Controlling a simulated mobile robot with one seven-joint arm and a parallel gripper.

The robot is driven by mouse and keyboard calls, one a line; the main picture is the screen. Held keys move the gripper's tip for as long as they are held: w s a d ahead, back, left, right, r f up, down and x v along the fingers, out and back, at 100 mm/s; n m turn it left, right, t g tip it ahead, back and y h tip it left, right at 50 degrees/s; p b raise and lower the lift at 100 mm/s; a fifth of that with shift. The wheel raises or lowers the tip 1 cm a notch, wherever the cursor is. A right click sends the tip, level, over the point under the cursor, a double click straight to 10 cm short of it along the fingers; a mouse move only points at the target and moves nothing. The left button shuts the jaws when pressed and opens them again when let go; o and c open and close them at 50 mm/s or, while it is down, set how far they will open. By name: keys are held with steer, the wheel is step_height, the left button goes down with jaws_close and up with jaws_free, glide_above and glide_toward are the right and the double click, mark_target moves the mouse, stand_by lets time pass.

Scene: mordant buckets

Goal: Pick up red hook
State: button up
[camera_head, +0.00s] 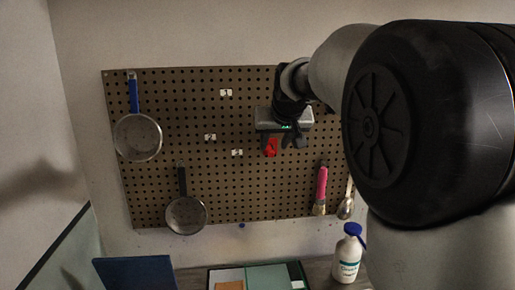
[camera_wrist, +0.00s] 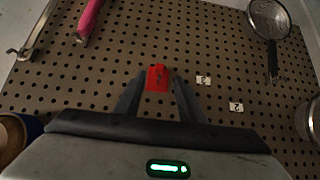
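The red hook (camera_wrist: 157,78) shows in the wrist view between the tips of my two dark fingers, in front of the pegboard. It also shows in the head view (camera_head: 270,148), just below my gripper (camera_head: 281,141). My gripper in the wrist view (camera_wrist: 158,84) is open, with a finger on each side of the hook and narrow gaps visible. I cannot tell whether either finger touches it. The hook appears to be on the pegboard (camera_head: 225,180); where it meets the board is hard to see.
A blue-handled strainer (camera_head: 138,137), a black-handled strainer (camera_head: 186,214) and a pink-handled tool (camera_head: 321,187) hang on the board. Small white numbered tags (camera_head: 226,92) are fixed to it. A white bottle (camera_head: 348,256) and trays (camera_head: 268,277) stand below.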

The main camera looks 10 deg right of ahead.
mark_target(273, 148)
steer(key=p+x, duration=0.1)
steer(key=x, duration=0.4)
jaws_close()
steer(key=shift+r, duration=0.1)
